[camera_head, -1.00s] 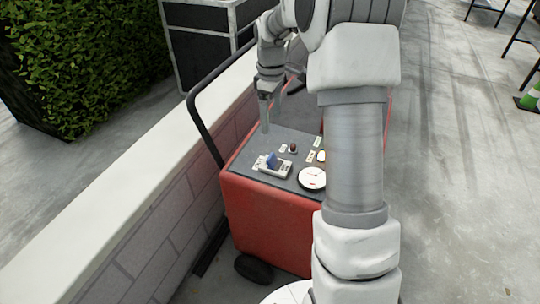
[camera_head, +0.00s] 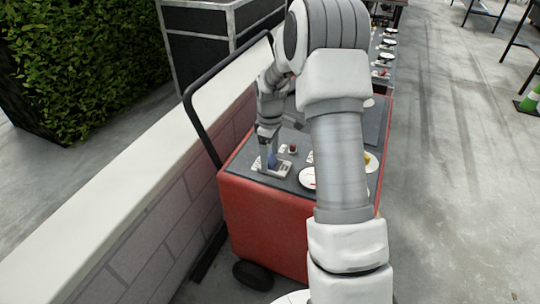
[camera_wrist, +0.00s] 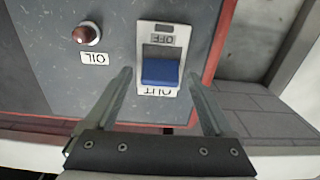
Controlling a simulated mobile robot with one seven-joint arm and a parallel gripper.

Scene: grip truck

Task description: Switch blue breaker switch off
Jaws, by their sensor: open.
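The blue breaker switch (camera_wrist: 161,72) sits in a pale plate (camera_wrist: 162,29) marked OFF and OUT, on the cart's grey panel. In the wrist view the blue rocker is at the OUT end, and the OFF end is clear of it. My gripper (camera_wrist: 157,80) is open, with one finger on each side of the switch; I cannot tell whether either touches it. In the head view the switch (camera_head: 271,160) shows beside my gripper (camera_head: 268,168), which reaches down over the panel and partly hides it.
The red cart (camera_head: 262,225) has a black handle (camera_head: 190,105) at its left, along a low wall (camera_head: 120,195). A red knob (camera_wrist: 86,34) with an OIL label is near the switch. A white dial (camera_head: 307,178) lies to the right.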

